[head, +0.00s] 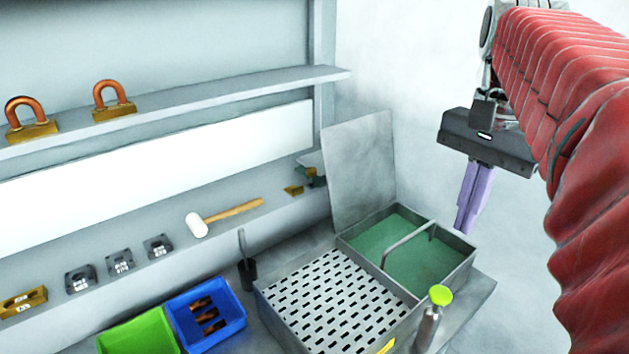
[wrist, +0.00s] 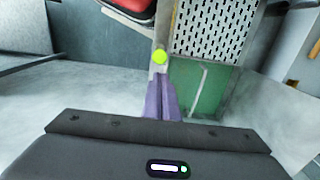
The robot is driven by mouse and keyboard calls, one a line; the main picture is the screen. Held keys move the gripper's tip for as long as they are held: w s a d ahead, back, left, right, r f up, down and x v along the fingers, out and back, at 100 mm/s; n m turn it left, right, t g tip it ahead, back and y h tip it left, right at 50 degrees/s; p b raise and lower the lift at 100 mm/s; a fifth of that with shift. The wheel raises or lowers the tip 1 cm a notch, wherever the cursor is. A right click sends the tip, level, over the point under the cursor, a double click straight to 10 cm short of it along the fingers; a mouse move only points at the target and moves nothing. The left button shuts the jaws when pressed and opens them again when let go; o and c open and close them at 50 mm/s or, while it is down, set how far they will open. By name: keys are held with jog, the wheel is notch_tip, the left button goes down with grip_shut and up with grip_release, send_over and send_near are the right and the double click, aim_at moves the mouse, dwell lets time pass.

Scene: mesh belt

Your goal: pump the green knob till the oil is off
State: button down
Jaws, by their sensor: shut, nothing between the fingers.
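The green knob (head: 440,295) is a bright yellow-green cap on top of a grey metal cylinder (head: 430,325) at the front right of the metal wash tray. In the wrist view the green knob (wrist: 159,57) shows beyond my fingertips. My gripper (head: 466,230) has purple fingers, shut and empty, pointing down above and to the right of the tray, apart from the knob. In the wrist view my gripper (wrist: 163,118) also shows shut. The tray's right basin holds green liquid (head: 400,255) with a bar handle across it. I see no clear oil on any part.
The tray has a perforated plate (head: 335,300) and a raised lid (head: 358,170) behind. A blue bin (head: 235,322) with copper-coloured parts and a green bin (head: 140,335) stand left. A mallet (head: 225,217) and several blocks lie on a shelf. Orange shackles (head: 113,100) sit above.

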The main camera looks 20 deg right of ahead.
aim_at(441, 292)
jog(key=shift+f, duration=0.15)
notch_tip(441, 292, down, 14)
jog(key=shift+s+r, duration=0.1)
dwell(0.8)
jog(key=shift+a+f, duration=0.1)
jog(key=shift+f, duration=1.4)
notch_tip(441, 292, up, 14)
jog(key=shift+r, duration=0.25)
dwell(1.1)
